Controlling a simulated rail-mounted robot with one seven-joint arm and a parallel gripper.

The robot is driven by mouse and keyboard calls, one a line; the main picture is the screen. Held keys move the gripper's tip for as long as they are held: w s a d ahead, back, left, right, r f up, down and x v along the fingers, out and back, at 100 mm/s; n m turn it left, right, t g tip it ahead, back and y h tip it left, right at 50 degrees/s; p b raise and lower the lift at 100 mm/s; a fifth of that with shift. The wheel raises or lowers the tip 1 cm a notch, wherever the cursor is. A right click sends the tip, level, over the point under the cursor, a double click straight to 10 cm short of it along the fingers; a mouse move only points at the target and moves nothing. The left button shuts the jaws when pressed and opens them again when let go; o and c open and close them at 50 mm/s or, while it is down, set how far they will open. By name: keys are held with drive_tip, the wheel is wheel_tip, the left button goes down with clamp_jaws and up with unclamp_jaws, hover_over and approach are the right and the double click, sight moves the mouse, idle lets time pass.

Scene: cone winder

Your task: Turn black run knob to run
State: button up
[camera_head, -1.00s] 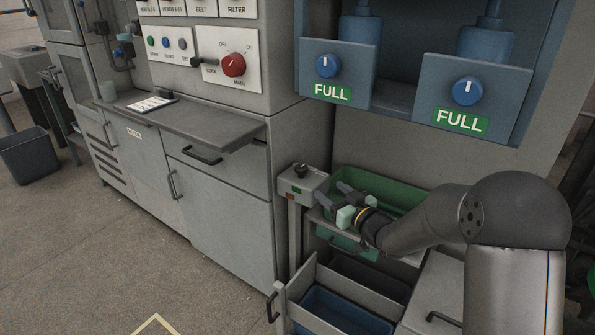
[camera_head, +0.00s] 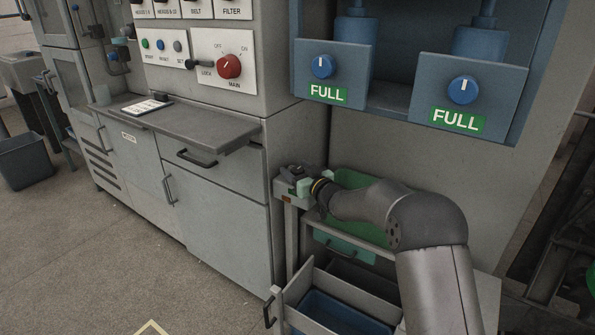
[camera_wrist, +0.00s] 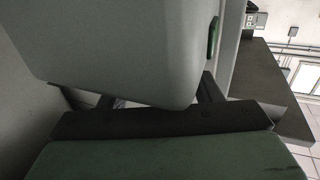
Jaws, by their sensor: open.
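A small grey control box (camera_head: 281,189) stands on a post beside the cabinet. Earlier it showed a black knob on top; now my gripper (camera_head: 292,172) is over the top of the box and covers that spot. I cannot tell the knob apart from the dark fingers or read its setting. My gripper is open, its fingers reaching across the box top. In the wrist view, the box's grey body (camera_wrist: 130,50) fills the upper middle, with a green indicator (camera_wrist: 213,38) on its side. The fingers run behind the box, their tips hidden, so contact with the knob cannot be seen.
A green bin (camera_head: 352,179) lies just behind my arm, and an open drawer with a blue bin (camera_head: 335,316) is below. The cabinet worktop (camera_head: 190,124) juts out at left. Two blue knobs (camera_head: 322,66) above FULL labels hang overhead.

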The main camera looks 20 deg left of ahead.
drive_tip(key=c, duration=1)
drive_tip(key=shift+o, duration=0.2)
